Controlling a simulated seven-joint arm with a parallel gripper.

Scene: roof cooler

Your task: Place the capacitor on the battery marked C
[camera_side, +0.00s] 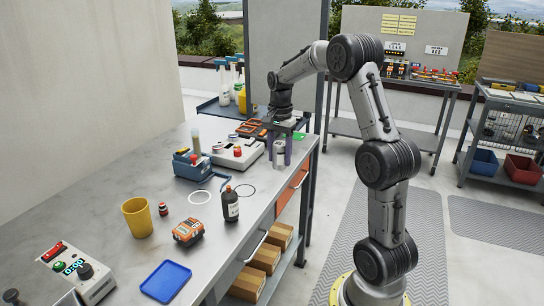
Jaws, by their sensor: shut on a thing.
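My gripper (279,148) points down over the far right part of the bench. It is shut on a small grey cylinder (279,158), which looks like the capacitor and is partly hidden by the fingers. Whether the cylinder touches the bench is hard to tell. An orange and dark block (188,232), which may be a battery, sits at the middle front of the bench. A blue block-shaped unit (192,166) stands left of the gripper. No letter C is readable, so I cannot tell which thing is the battery marked C.
A light box with red knobs (238,153) stands just left of my gripper. A dark bottle (230,204), a yellow cup (137,217), a blue tray (166,281) and a switch box (77,270) stand nearer. Flat rings (200,197) lie mid-bench. Bare bench shows along the left.

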